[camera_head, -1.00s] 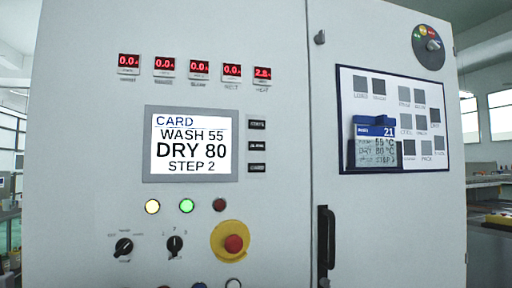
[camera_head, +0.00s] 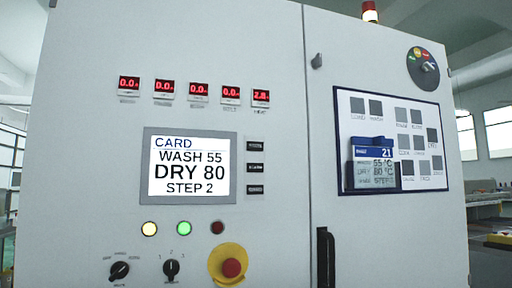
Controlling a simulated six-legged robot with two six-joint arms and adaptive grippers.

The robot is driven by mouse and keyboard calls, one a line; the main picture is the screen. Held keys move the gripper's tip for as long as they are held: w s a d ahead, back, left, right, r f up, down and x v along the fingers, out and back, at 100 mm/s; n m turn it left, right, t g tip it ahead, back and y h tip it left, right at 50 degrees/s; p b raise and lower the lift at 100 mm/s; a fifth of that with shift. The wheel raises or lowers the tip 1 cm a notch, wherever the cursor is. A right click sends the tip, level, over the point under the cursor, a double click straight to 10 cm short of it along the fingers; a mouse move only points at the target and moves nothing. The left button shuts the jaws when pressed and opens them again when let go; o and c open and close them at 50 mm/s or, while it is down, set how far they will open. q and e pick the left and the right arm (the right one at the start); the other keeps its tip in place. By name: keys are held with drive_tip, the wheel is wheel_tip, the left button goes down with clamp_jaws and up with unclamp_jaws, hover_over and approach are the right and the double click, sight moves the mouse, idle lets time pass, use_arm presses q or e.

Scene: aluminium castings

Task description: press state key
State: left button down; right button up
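A grey control cabinet (camera_head: 270,75) fills the view. Its screen (camera_head: 189,166) reads CARD, WASH 55, DRY 80, STEP 2. Three small black keys stand in a column right of the screen: a top key (camera_head: 255,146), a middle key (camera_head: 255,168) and a bottom key (camera_head: 255,190). Their labels are too small to read surely now; the top one looked like STATE a second ago. Neither of my grippers is in view, and nothing touches the keys.
Below the screen are yellow, green and dark red lamps, two black rotary knobs (camera_head: 171,268) and a red emergency stop (camera_head: 232,267) on a yellow plate. Several red displays sit above. A panel (camera_head: 345,125) with a blue-topped card (camera_head: 375,152) is on the right door, above a black handle (camera_head: 325,255).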

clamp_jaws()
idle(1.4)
